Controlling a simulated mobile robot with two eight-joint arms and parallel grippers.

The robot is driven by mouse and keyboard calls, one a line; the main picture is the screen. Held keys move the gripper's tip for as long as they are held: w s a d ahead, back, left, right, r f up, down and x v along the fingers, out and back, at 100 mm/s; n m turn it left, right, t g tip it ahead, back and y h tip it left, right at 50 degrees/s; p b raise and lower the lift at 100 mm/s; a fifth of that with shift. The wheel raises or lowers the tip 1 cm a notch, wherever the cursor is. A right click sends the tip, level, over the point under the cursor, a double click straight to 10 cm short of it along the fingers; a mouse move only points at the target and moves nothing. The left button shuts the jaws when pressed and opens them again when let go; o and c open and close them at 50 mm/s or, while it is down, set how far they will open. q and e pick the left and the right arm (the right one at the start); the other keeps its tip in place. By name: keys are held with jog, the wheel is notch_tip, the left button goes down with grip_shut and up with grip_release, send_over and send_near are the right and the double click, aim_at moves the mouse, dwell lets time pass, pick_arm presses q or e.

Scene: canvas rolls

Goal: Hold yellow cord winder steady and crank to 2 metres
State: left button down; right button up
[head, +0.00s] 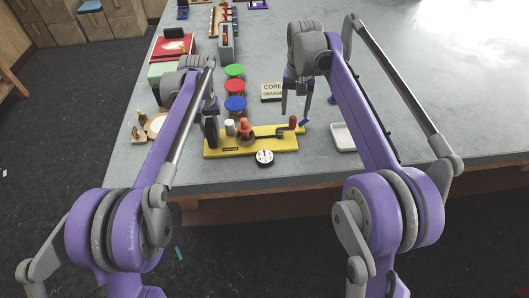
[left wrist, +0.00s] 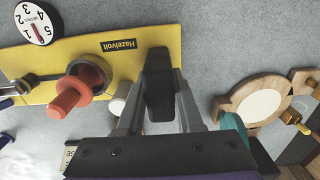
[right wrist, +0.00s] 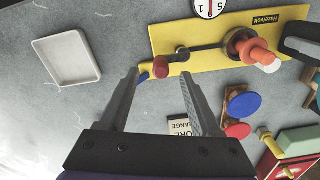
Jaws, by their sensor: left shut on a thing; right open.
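The yellow cord winder (head: 222,146) lies near the table's front edge, with an orange spool (left wrist: 66,98), a dark crank arm (right wrist: 205,50) and a red crank knob (right wrist: 161,67) at its right end in the head view. A round white dial (left wrist: 35,22) with a red needle sits by its front edge; its exact reading is too small to tell. My left gripper (left wrist: 158,85) is shut on the black handle (head: 211,128) at the winder's left end. My right gripper (head: 294,117) is open, its fingertips either side of the knob in the right wrist view, apparently not gripping it.
A white tray (head: 342,138) stands right of the winder. Green, red and blue (head: 235,103) round-topped spools stand behind it, beside a lettered card (head: 272,92). Wooden pieces (left wrist: 250,108) lie to the left.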

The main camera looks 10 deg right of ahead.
aim_at(294, 117)
jog(key=shift+w+f, duration=0.3)
jog(key=shift+f, duration=2.3)
jog(key=shift+c, duration=0.3)
grip_shut()
